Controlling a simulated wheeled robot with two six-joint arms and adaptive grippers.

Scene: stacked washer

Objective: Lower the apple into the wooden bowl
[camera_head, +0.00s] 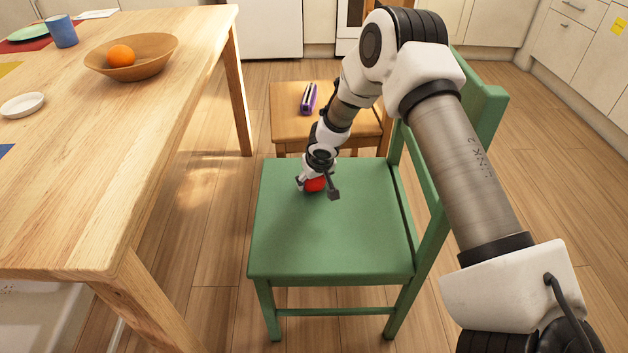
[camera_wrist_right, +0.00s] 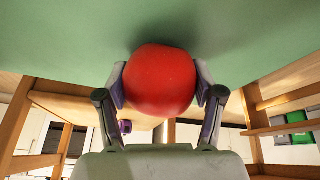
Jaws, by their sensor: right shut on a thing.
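A red apple (camera_head: 315,184) is at the seat of the green chair (camera_head: 330,235). My right gripper (camera_head: 317,186) is shut on it from above. The right wrist view shows the apple (camera_wrist_right: 160,80) between the two fingers, close to the green seat; I cannot tell whether it touches the seat. The wooden bowl (camera_head: 150,62) stands upright on the wooden table at the upper left, away from the gripper, and an orange (camera_head: 121,55) lies in it. My left gripper is not in view.
The wooden table (camera_head: 110,150) fills the left side, with a blue cup (camera_head: 61,31) and a small white dish (camera_head: 22,105) on it. A wooden stool (camera_head: 285,98) with a purple object (camera_head: 308,98) stands behind the green chair. The chair's backrest rises beside my right arm.

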